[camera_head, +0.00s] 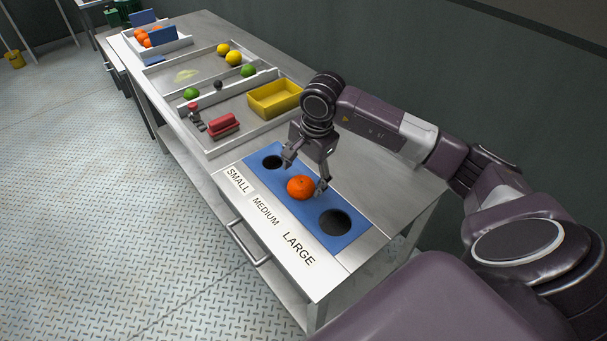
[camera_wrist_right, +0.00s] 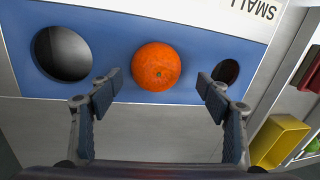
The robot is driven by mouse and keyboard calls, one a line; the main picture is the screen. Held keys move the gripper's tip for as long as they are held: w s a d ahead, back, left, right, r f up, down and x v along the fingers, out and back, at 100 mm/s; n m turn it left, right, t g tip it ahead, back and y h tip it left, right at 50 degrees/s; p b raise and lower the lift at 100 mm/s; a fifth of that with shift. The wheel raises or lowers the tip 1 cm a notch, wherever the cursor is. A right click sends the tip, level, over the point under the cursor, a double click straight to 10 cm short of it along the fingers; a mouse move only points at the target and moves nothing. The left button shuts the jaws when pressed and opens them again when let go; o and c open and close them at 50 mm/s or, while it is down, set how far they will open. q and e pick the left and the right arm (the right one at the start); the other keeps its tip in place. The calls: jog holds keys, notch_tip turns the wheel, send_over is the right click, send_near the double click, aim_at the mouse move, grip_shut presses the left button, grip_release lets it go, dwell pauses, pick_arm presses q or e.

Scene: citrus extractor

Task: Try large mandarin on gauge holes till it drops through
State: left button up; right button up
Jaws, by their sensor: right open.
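The orange mandarin (camera_head: 300,187) sits on the blue gauge board (camera_head: 346,197), at the middle position beside the MEDIUM label (camera_head: 265,211); the hole under it is hidden. The small hole (camera_head: 272,162) and the large hole (camera_head: 335,222) show empty and dark on either side. My right gripper (camera_head: 305,174) is open, with its fingers apart behind and around the mandarin. In the right wrist view the mandarin (camera_wrist_right: 157,66) lies ahead between the open fingertips, with gaps on both sides. My left gripper is not in view.
A yellow tray (camera_head: 275,98) and a red-handled item (camera_head: 223,125) lie in a metal tray beyond the board. Limes and lemons (camera_head: 233,57) sit farther back, with oranges in a far white bin (camera_head: 160,44). A wall stands behind the table.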

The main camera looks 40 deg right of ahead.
jog(key=shift+r, duration=0.1)
notch_tip(320, 180, up, 12)
jog(key=s, duration=0.2)
jog(key=shift+s+d+f, duration=0.15)
jog(key=shift+d+f, duration=0.05)
jog(key=shift+d, duration=0.05)
dwell(0.8)
